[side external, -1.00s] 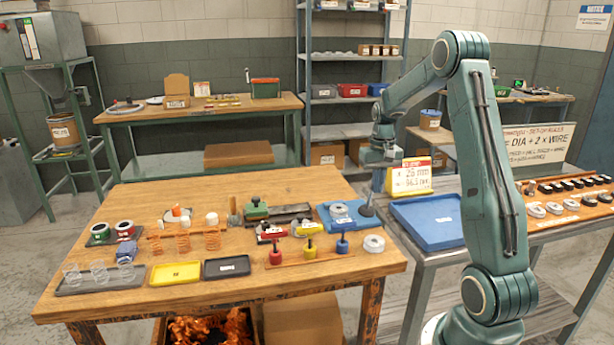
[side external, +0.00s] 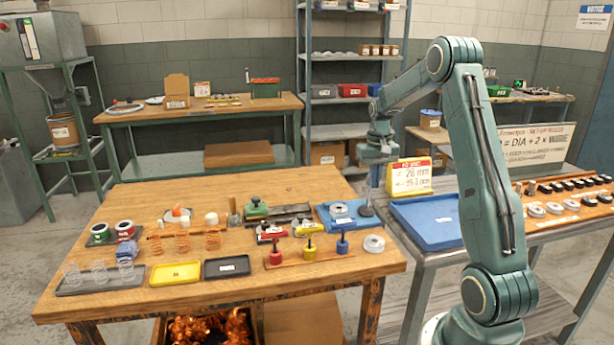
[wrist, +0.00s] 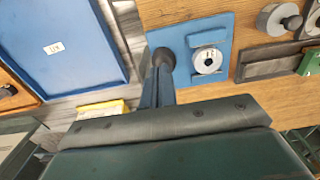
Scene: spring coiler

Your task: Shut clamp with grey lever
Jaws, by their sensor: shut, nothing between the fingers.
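A blue plate (side external: 328,222) at the back right of the wooden bench carries a round grey disc (side external: 340,210) in a block; the plate also shows in the wrist view (wrist: 217,27), with the pale disc (wrist: 208,61). A dark grey round-ended piece (side external: 367,208), which looks like the grey lever, stands at the plate's right edge; the wrist view shows its round end (wrist: 163,57). My gripper (side external: 369,186) is shut and empty, pointing down right above this piece. In the wrist view its fingertips (wrist: 163,70) overlap the round end; I cannot tell whether they touch.
A blue tray (side external: 427,238) lies to the right on a grey table. Left of the plate are a green-handled block (side external: 256,208) and red and yellow holders. A board of coloured pegs (side external: 310,256) lies in front.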

